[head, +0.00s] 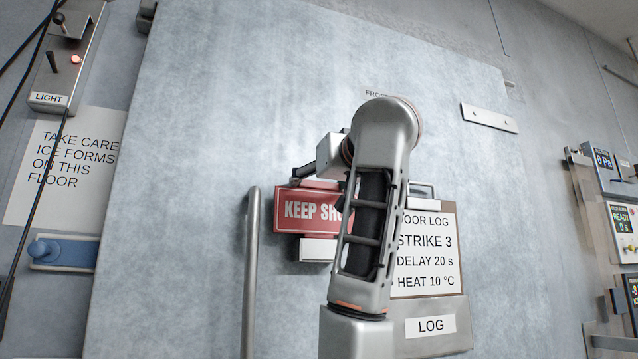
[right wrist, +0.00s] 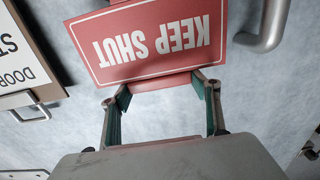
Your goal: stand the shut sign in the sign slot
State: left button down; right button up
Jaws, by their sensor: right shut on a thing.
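The shut sign (head: 294,212) is a red plate with white "KEEP SHUT" lettering. In the head view it stands nearly level in front of the big door, its right end hidden by my right arm. In the right wrist view the sign (right wrist: 150,42) shows upside down. My right gripper (right wrist: 164,84) is shut on its red edge, the top edge in the head view. A white block (head: 317,250), seemingly the sign slot, shows just below the sign. I cannot tell whether the sign's lower edge is inside it. My left gripper is not in view.
A vertical handle bar (head: 251,272) stands left of the sign. A door log clipboard (head: 427,285) hangs close on the right, partly behind my arm, in a holder labelled LOG (head: 431,326). Control panels (head: 622,220) are at far right. The door's upper left is clear.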

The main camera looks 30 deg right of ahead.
jog(key=shift+f, duration=0.25)
dwell(0.3)
jog(key=o, duration=1.1)
jog(key=v, duration=1.2)
